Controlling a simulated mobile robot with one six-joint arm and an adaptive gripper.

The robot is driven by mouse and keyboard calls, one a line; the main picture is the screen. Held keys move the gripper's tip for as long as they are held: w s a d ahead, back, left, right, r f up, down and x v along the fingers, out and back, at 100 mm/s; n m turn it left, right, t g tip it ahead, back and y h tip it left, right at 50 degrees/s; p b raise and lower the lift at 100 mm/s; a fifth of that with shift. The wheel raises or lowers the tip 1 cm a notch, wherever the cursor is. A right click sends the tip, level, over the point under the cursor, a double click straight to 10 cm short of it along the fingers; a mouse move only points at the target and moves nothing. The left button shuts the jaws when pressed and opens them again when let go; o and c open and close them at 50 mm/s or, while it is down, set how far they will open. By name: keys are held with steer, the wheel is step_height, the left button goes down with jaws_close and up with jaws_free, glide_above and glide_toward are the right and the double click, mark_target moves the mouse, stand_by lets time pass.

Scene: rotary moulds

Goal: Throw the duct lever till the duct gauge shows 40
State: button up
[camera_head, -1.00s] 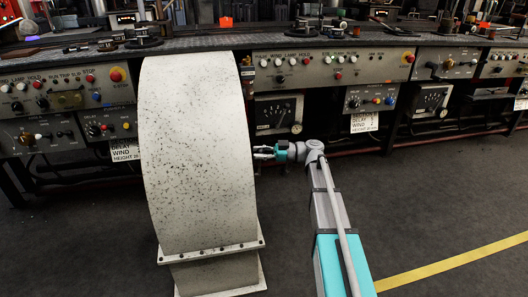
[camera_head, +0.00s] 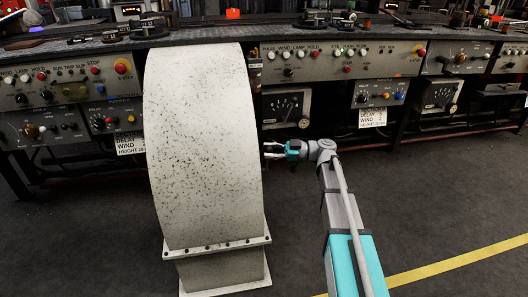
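A large white speckled curved duct (camera_head: 203,150) stands upright at centre-left on a bolted flange base. My gripper (camera_head: 266,150) is close beside the duct's right edge, reaching left, with its two fingers apart. No object is clearly seen between the fingers. A square dial gauge (camera_head: 286,107) with a pale needle sits on the bench front just right of the duct, above my gripper; its reading is too small to tell. I cannot make out the duct lever; the duct may hide it.
A long bench of control panels (camera_head: 340,60) with knobs and buttons runs across the back. White label cards (camera_head: 373,117) hang below it. Another dial (camera_head: 439,95) is further right. Dark floor (camera_head: 450,200) with a yellow line (camera_head: 455,260) is clear at right.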

steer(key=o, duration=0.3)
steer(key=shift+a, duration=0.15)
steer(key=shift+r, duration=0.15)
